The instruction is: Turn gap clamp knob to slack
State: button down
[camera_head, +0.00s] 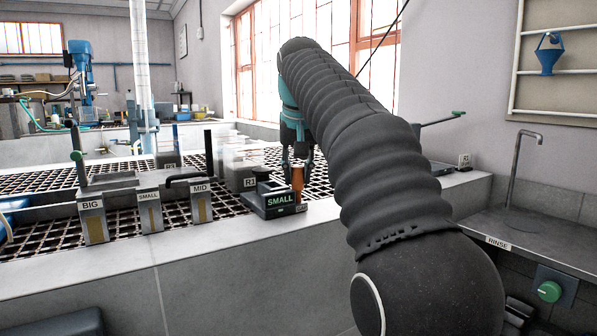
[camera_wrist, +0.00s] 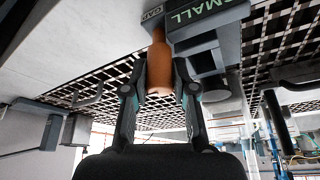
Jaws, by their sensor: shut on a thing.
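The orange-brown knob (camera_head: 297,184) stands upright beside a dark block marked SMALL (camera_head: 279,200), near the front edge of the grating. In the wrist view the knob (camera_wrist: 158,66) sits next to a small label starting with "GA", which I take for the gap clamp. My gripper (camera_head: 297,168) reaches down over it with one finger on each side, shut on it. The wrist view shows both fingertips (camera_wrist: 160,82) along the knob's sides. The knob's lower end is partly hidden, and I cannot see a slack mark or how far it is turned.
Metal pieces marked BIG (camera_head: 94,222), SMALL (camera_head: 150,213) and MID (camera_head: 201,204) stand to the left on the bench edge. A translucent container (camera_head: 240,165) stands behind the block. A sink marked RINSE (camera_head: 520,225) and a green knob (camera_head: 549,291) are at right.

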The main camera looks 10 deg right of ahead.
jog(key=shift+r, duration=0.1)
jog(key=n+y+p, duration=0.1)
jog(key=n+p, duration=0.1)
jog(key=shift+r+n, duration=0.1)
jog(key=shift+n, duration=0.3)
jog(key=n+y+p, duration=0.1)
jog(key=n, duration=0.1)
jog(key=n+y, duration=0.1)
jog(key=n, duration=0.2)
jog(key=shift+w+n+g+p, duration=0.1)
jog(key=shift+n+g+p, duration=0.2)
jog(key=shift+p, duration=0.05)
jog(key=n+y, duration=0.1)
jog(key=n, duration=0.1)
jog(key=n+g, duration=0.1)
jog(key=n, duration=0.2)
jog(key=shift+g+y, duration=0.3)
jog(key=shift+y, duration=0.1)
jog(key=shift+n+g+y, duration=0.3)
jog(key=shift+n+g, duration=0.5)
jog(key=shift+n, duration=1.5)
jog(key=c, duration=0.9)
grip_release()
